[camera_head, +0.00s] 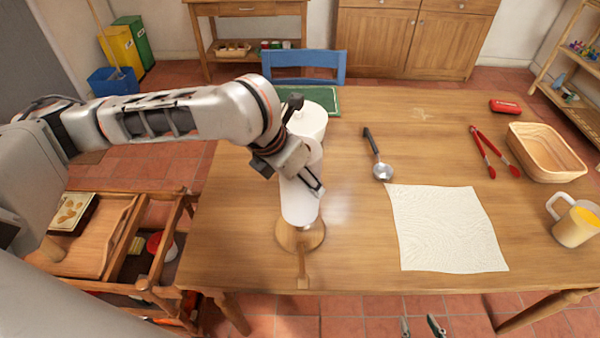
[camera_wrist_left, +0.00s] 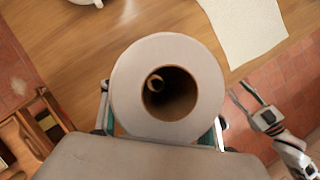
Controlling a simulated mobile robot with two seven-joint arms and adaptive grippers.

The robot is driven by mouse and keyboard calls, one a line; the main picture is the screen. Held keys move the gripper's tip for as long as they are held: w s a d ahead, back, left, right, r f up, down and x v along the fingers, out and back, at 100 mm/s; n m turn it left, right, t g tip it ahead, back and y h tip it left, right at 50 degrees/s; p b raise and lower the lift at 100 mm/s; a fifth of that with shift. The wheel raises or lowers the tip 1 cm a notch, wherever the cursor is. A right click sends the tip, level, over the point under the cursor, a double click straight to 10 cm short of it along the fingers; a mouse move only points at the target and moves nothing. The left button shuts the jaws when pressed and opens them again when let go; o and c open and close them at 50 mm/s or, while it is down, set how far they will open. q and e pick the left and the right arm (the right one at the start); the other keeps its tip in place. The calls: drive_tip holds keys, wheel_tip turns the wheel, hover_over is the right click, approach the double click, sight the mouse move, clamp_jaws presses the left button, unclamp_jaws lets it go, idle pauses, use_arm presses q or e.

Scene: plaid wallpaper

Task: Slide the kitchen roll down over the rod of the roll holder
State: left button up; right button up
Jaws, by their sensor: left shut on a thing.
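The white kitchen roll (camera_head: 299,205) is upright in my left gripper (camera_head: 318,180), which is shut on it. In the left wrist view, the gripper's fingers flank the roll (camera_wrist_left: 130,85), and I look down its dark core. The rod tip (camera_wrist_left: 155,84) of the roll holder shows within the core opening, left of centre. The holder's round wooden base (camera_head: 303,241) shows under the roll in the head view. The roll hides the rod there, and I cannot tell whether roll and base touch. My right gripper (camera_head: 421,327) is open and empty at the table's front edge.
A white lidded pot (camera_head: 310,118) stands behind the roll. A ladle (camera_head: 376,158), a white cloth (camera_head: 447,228), red tongs (camera_head: 487,152), a basket (camera_head: 545,152) and a yellow-filled mug (camera_head: 575,224) lie to the right. A wooden cart (camera_head: 145,250) stands left of the table.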

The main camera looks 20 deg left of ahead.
use_arm(q)
drive_tip(key=shift+f+b, duration=0.55)
drive_tip(key=shift+f, duration=1.15)
drive_tip(key=shift+f+b, duration=0.65)
drive_tip(key=shift+f, duration=1.25)
drive_tip(key=o, duration=1.3)
